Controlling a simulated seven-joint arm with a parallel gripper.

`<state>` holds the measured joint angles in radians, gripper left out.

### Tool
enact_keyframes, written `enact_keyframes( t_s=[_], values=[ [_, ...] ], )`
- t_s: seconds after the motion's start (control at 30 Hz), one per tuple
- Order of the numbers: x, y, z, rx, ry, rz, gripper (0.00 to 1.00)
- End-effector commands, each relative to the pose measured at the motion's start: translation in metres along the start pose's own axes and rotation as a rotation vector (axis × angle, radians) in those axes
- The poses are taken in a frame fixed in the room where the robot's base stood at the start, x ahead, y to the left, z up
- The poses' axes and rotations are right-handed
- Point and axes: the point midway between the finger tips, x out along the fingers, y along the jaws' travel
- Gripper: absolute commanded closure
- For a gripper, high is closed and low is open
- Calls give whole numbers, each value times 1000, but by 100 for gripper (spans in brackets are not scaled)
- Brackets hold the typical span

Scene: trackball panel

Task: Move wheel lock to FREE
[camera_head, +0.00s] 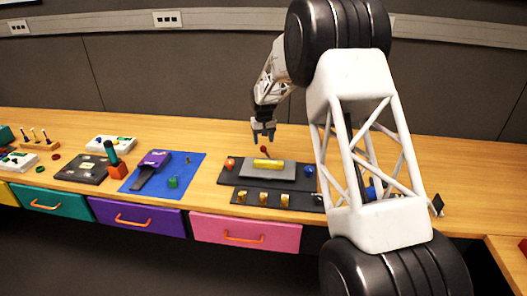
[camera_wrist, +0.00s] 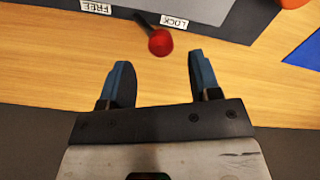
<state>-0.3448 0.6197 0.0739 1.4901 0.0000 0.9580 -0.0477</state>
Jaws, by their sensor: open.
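The wheel lock lever has a red ball knob (camera_wrist: 160,42) on a dark stem. In the wrist view it stands beside the LOCK label (camera_wrist: 174,21); the FREE label (camera_wrist: 97,7) lies to its left. The knob also shows small in the head view (camera_head: 264,149), at the far edge of the trackball panel (camera_head: 228,174). My gripper (camera_wrist: 162,75) is open and empty, with the knob just beyond the gap between its fingertips. In the head view my gripper (camera_head: 263,138) hangs just above the knob. I cannot tell the exact height gap.
The panel carries a yellow roller (camera_head: 268,163), an orange ball (camera_head: 230,163) and a blue ball (camera_head: 309,170). A blue mat (camera_head: 190,180) with a purple device lies left of it. The wooden table (camera_head: 215,130) behind the panel is clear.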

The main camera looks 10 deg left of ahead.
Motion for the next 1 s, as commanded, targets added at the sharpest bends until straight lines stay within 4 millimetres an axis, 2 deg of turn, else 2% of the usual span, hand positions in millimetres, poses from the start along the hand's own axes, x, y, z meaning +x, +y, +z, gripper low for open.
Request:
enact_keyframes(
  t_s=[0.3,0.5,0.9,0.93,1.0],
  values=[
    [39,0,0,0,-1,0,43],
    [56,0,0,0,-1,0,43],
    [61,0,0,0,0,0,43],
    [61,0,0,0,0,0,44],
    [61,0,0,0,0,0,55]
  ],
)
